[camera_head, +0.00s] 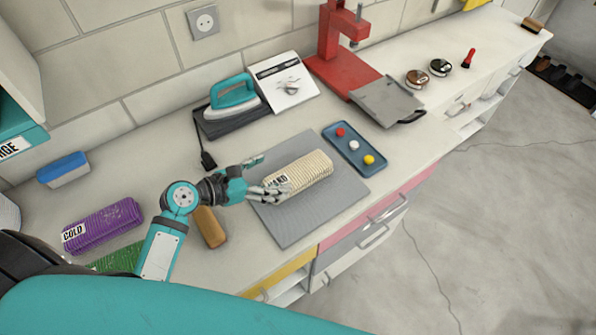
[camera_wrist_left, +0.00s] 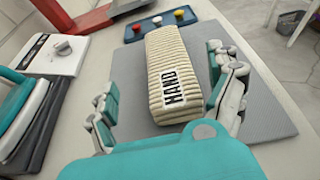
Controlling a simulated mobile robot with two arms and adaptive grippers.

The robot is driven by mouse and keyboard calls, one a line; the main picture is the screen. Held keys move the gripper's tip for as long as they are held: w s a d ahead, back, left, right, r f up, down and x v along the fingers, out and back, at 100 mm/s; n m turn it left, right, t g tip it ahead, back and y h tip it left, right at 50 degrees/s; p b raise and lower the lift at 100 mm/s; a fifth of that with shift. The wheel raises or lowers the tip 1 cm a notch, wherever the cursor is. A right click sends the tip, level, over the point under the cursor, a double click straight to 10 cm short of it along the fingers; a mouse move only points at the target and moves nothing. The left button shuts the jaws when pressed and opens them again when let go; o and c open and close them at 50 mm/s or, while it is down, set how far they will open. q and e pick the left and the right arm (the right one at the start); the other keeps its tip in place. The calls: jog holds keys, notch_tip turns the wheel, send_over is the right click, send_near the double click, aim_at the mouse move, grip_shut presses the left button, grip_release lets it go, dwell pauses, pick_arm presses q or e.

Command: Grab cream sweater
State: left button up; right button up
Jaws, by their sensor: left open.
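The cream sweater (camera_head: 306,173) is a folded ribbed bundle with a "HAND" label, lying on a grey mat (camera_head: 345,200) on the counter. It also shows in the left wrist view (camera_wrist_left: 172,62), with its labelled end towards my left gripper. My left gripper (camera_head: 264,178) is at that end. In the left wrist view the fingers of my left gripper (camera_wrist_left: 165,90) are spread, one on each side of the sweater. The right finger is close beside it; I cannot tell whether it touches. A gap shows on the left. My right gripper is not in view.
A teal iron (camera_head: 233,97) stands behind on a dark base. A blue tray (camera_head: 337,141) with coloured knobs lies right of the sweater. A red press (camera_head: 335,50) stands at the back. A purple "COLD" bundle (camera_head: 105,224) and a brown object (camera_head: 210,227) lie left.

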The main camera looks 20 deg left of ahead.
aim_at(296, 172)
pick_arm(q)
jog(key=x, duration=0.3)
jog(key=shift+d, duration=0.15)
jog(key=x, duration=0.2)
jog(key=p+x, duration=0.1)
jog(key=x, duration=0.1)
jog(key=shift+s+d+f, duration=0.1)
jog(key=shift+d+f, duration=0.15)
jog(key=shift+f, duration=0.15)
jog(key=shift+d+f, duration=0.1)
jog(key=shift+d, duration=0.05)
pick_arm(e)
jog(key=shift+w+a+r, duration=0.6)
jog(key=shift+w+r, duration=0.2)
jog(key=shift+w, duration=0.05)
pick_arm(q)
jog(key=shift+c, duration=0.8)
jog(key=c, duration=1.3)
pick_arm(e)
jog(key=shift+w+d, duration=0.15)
